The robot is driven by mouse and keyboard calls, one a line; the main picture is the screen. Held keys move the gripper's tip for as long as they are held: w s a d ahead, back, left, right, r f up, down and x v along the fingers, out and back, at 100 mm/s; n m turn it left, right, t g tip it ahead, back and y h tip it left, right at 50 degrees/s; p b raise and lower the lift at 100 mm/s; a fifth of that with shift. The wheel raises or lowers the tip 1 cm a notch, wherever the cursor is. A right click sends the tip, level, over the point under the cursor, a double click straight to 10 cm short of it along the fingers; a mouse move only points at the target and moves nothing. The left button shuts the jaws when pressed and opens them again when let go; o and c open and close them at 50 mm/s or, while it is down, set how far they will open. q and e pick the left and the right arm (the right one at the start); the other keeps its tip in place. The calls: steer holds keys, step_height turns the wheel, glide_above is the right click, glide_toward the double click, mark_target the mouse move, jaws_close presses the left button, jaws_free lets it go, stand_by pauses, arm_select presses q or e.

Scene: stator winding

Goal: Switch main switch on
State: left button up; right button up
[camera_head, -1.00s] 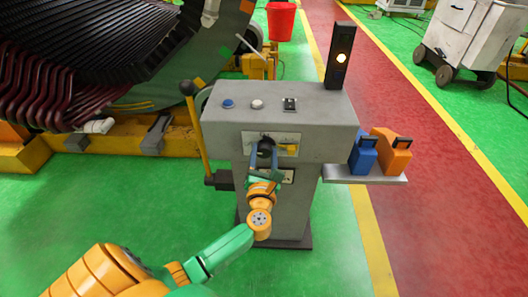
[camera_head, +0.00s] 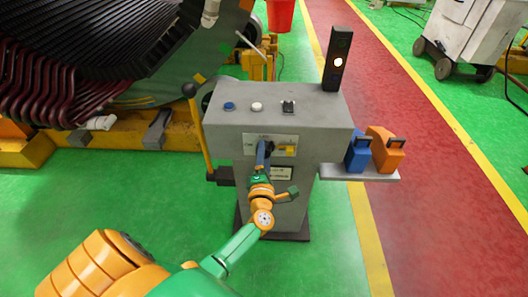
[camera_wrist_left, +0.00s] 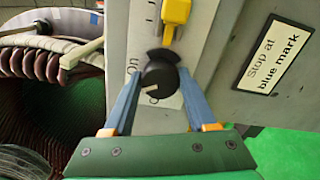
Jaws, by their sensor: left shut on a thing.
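The main switch is a round black knob (camera_wrist_left: 160,80) on a pale label plate on the front of the grey console (camera_head: 325,145). My left gripper (camera_head: 264,150) is at the knob, shut on it, with its two blue fingers on either side in the wrist view. A pale mark on the knob points left and slightly down in that view. The word "On" (camera_wrist_left: 132,68) is printed beside the knob; another label below it is partly hidden. In the head view my gripper covers most of the knob. My right gripper is not in view.
A yellow switch (camera_head: 286,149) sits just right of the knob. A side shelf (camera_head: 360,174) carries a blue tool (camera_head: 357,153) and an orange tool (camera_head: 385,150). A lever with a black ball (camera_head: 190,90) stands at the console's left. A lamp post (camera_head: 337,62) glows on top.

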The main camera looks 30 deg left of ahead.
arm_select(q)
steer(key=m+p, duration=0.1)
steer(key=m, duration=0.4)
steer(key=shift+f+m, duration=0.15)
steer(key=shift+m, duration=0.15)
steer(key=shift+p, duration=0.3)
steer(key=o, duration=1.4)
steer(key=shift+c, duration=0.2)
steer(key=v, duration=0.7)
steer(key=shift+p, duration=0.35)
steer(key=shift+s, duration=0.1)
